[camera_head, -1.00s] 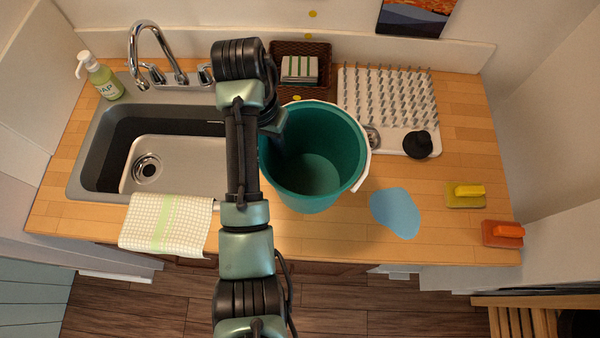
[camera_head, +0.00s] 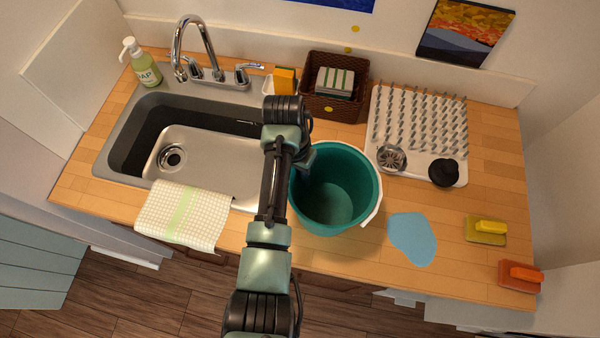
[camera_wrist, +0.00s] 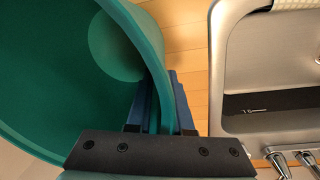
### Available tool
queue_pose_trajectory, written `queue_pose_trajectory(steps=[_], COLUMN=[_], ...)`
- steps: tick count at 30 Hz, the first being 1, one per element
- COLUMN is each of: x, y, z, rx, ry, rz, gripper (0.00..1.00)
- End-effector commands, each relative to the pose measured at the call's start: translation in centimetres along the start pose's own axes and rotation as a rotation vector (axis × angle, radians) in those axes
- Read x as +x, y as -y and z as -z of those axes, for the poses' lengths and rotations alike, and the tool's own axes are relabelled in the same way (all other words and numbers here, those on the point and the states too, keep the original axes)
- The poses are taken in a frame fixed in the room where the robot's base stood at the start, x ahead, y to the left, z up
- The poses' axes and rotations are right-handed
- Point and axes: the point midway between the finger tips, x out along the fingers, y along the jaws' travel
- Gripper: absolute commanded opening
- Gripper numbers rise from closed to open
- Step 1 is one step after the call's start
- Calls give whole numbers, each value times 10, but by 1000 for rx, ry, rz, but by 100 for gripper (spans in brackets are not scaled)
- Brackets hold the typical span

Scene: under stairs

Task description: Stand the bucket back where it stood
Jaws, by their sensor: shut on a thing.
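The green bucket (camera_head: 340,215) is upright over the counter, between the sink and the light-blue patch (camera_head: 412,238). Its white handle (camera_head: 374,210) hangs at its right side. My gripper (camera_head: 305,158) is at the bucket's left rim, its fingers largely hidden by my arm in the head view. In the wrist view my gripper (camera_wrist: 160,105) is shut on the wall of the bucket (camera_wrist: 60,70), one finger on each side. I cannot tell whether the bucket's base touches the counter.
The sink (camera_head: 215,165) with a checked towel (camera_head: 182,215) lies left. A brown basket (camera_head: 335,100) and a drying rack (camera_head: 420,130) with a strainer (camera_head: 392,158) and black item (camera_head: 444,172) stand behind. Yellow (camera_head: 486,230) and orange (camera_head: 520,276) scrubbers lie right.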

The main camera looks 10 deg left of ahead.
Motion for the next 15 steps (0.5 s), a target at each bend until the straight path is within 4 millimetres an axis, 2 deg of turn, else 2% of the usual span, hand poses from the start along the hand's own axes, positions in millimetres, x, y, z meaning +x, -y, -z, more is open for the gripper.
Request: queue_pose_trajectory(steps=[3,4,8,15], x=[4,3,3,3], y=[0,0,0,0], z=[0,0,0,0], rx=[0,0,0,0], ry=[0,0,0,0], rz=[0,0,0,0], gripper=[0,25,48,49])
